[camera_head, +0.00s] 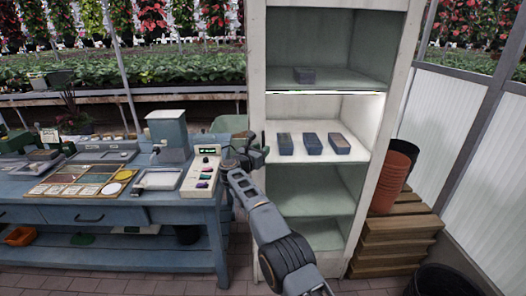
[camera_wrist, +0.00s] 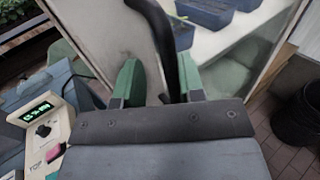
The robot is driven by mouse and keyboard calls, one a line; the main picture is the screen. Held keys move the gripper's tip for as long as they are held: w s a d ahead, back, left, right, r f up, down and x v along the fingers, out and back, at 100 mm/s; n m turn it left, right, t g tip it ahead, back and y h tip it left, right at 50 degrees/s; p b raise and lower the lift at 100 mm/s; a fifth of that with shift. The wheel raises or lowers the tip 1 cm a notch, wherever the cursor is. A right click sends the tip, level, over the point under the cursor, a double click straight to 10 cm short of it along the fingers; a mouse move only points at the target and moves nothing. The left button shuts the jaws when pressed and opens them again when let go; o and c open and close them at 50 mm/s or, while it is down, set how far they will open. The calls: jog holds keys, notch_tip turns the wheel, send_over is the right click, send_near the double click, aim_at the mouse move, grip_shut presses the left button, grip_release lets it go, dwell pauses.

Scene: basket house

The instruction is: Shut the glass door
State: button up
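A tall pale cabinet (camera_head: 257,60) stands in the middle of the head view. Its shelves show plainly, and I cannot make out the glass pane or how far the door stands open. My gripper (camera_head: 243,152) is at the cabinet's left front edge, at about mid height. In the wrist view my two green fingers (camera_wrist: 158,86) are apart. A dark curved handle (camera_wrist: 162,35) runs down between them, closer to the right finger. I see a gap on the left of the handle; contact on the right is unclear.
Dark blue boxes (camera_head: 312,143) sit on the lit middle shelf. A blue workbench (camera_head: 150,212) with a control box (camera_head: 203,168) stands close on the left. Stacked orange pots (camera_head: 392,172) on wooden crates (camera_head: 392,240) and a black bin (camera_head: 440,282) are on the right.

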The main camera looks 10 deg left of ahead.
jog(key=shift+o, duration=0.4)
jog(key=shift+a+f, duration=0.2)
jog(key=b+v, duration=0.5)
jog(key=v, duration=0.8)
jog(key=shift+s+r, duration=0.15)
jog(key=shift+s, duration=0.25)
